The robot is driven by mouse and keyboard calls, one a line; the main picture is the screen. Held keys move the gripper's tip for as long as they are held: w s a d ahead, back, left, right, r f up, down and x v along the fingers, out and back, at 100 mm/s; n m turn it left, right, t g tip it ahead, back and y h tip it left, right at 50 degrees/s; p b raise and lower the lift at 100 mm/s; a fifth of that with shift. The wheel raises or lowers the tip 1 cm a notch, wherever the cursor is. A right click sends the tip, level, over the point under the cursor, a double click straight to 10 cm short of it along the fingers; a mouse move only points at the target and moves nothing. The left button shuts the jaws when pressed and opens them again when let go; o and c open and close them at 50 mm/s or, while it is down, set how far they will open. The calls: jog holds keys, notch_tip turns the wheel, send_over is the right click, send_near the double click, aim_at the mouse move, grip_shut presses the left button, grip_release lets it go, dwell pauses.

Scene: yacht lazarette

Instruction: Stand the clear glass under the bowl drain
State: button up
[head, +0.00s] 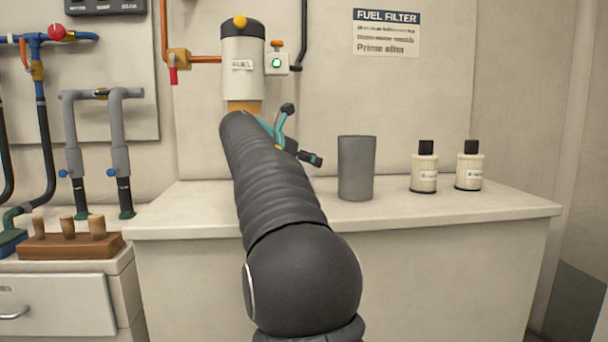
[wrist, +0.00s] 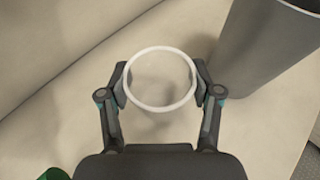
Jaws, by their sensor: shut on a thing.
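The clear glass (wrist: 160,107) shows in the wrist view as a pale round rim with a see-through inside. My gripper (wrist: 161,84) is shut on it, one finger on each side. In the head view my arm hides the glass and most of my gripper (head: 290,137). The fuel filter (head: 242,75) hangs on the back wall, with the top of its amber bowl (head: 243,107) showing. My arm covers the lower bowl and the drain. I cannot tell whether the glass is directly below the drain or touching the counter.
A grey tumbler (head: 356,168) stands on the counter (head: 450,208) right of my gripper; it is close to the glass in the wrist view (wrist: 262,45). Two white bottles (head: 424,172) (head: 469,170) stand farther right. A green thing (wrist: 54,173) shows at the wrist view's lower left.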

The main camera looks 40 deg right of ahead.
jog(key=shift+f, duration=0.95)
jog(key=shift+f, duration=0.15)
jog(key=o, duration=1.3)
jog(key=shift+f+b, duration=0.25)
jog(key=shift+b, duration=0.3)
